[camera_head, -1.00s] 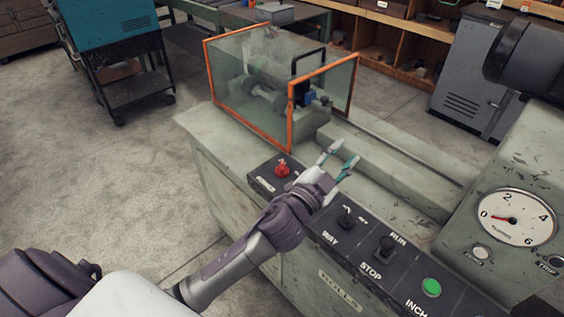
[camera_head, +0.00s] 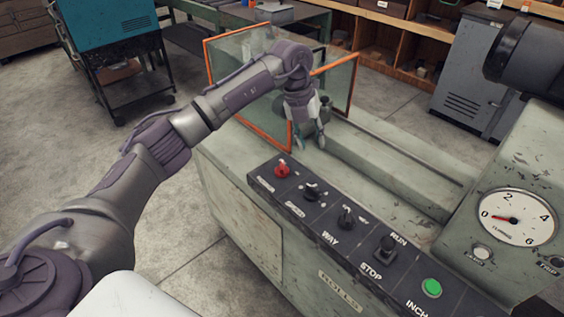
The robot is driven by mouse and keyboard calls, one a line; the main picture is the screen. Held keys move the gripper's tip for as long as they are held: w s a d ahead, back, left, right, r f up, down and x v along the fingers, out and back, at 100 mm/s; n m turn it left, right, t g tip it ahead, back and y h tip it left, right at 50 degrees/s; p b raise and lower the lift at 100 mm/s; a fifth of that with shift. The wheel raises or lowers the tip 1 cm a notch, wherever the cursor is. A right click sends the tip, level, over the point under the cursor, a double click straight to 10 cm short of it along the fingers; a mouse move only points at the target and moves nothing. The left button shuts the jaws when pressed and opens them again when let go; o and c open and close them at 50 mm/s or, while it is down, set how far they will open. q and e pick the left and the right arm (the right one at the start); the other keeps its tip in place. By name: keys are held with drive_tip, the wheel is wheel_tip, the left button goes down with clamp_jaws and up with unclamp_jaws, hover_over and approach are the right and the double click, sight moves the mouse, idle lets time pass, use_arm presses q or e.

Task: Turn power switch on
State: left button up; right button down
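The control panel (camera_head: 331,226) runs along the front of the green machine, with several controls. A black rotary knob (camera_head: 312,190) sits between the red button (camera_head: 282,168) and the knob marked WAY (camera_head: 347,217). Its label is too small to read, so I cannot tell whether it is the power switch or which way it is set. My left gripper (camera_head: 309,142) points down at the near right corner of the glass guard, beyond the panel and apart from the knobs. Its teal-tipped fingers are spread, with nothing seen between them. My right gripper is out of view.
The orange-framed glass guard (camera_head: 348,88) stands behind my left arm, which hides part of it. The RUN/STOP switch (camera_head: 386,246) and green INCH button (camera_head: 431,288) lie farther right. A dial gauge (camera_head: 516,217) is at right, its needle near 0.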

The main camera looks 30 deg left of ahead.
sight(282, 165)
use_arm(q)
drive_tip(key=a+r+n+g+y, duration=0.1)
drive_tip(key=a+r+n+y, duration=0.15)
drive_tip(key=a, duration=0.55)
drive_tip(key=shift+m, duration=0.35)
drive_tip(key=f, duration=0.4)
drive_tip(key=f+p, duration=0.1)
drive_tip(key=f, duration=0.8)
drive_tip(key=shift+s+d+f+p, duration=0.15)
drive_tip(key=shift+s+d+p, duration=0.15)
drive_tip(key=shift+s+p, duration=0.1)
clamp_jaws()
